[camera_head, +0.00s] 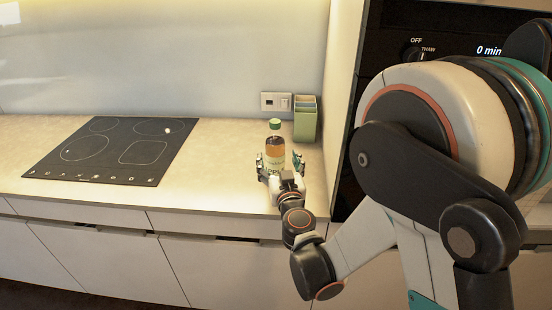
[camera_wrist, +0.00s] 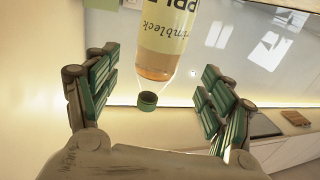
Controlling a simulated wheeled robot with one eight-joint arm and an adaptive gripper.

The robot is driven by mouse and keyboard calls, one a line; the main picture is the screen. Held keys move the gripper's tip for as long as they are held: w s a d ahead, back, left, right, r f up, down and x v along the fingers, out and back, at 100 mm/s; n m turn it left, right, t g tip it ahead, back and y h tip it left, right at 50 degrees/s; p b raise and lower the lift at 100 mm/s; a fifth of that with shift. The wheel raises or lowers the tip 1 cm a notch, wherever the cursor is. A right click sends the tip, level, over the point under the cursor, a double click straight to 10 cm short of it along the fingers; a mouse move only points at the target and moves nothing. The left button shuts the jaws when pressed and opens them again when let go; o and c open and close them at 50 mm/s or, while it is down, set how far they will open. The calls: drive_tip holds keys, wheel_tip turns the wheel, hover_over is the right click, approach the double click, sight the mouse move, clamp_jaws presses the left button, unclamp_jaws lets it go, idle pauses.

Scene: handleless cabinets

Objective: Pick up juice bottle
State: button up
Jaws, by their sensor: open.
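The juice bottle (camera_head: 274,148) stands upright on the counter near its right end. It holds amber liquid and has a green cap and a pale yellow label. In the wrist view the bottle (camera_wrist: 165,35) appears upside down, with its cap (camera_wrist: 148,101) toward the bottom. My gripper (camera_head: 279,164) is at the bottle from the front, with one finger on each side of it. In the wrist view my gripper (camera_wrist: 160,63) is open, and gaps show between the fingers and the bottle. The bottle's lower part is partly hidden by my gripper in the head view.
A green open-topped container (camera_head: 305,119) stands just behind the bottle on the right, near the wall outlet (camera_head: 275,101). A tall cabinet with a dark appliance (camera_head: 398,28) borders the counter's right end. A black cooktop (camera_head: 115,150) lies left; bare counter (camera_head: 217,160) separates it from the bottle.

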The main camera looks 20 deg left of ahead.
sight(277, 152)
drive_tip(key=b+x, duration=0.1)
drive_tip(key=x, duration=0.6)
drive_tip(key=shift+w+r+b, duration=0.2)
drive_tip(key=shift+b, duration=0.2)
clamp_jaws()
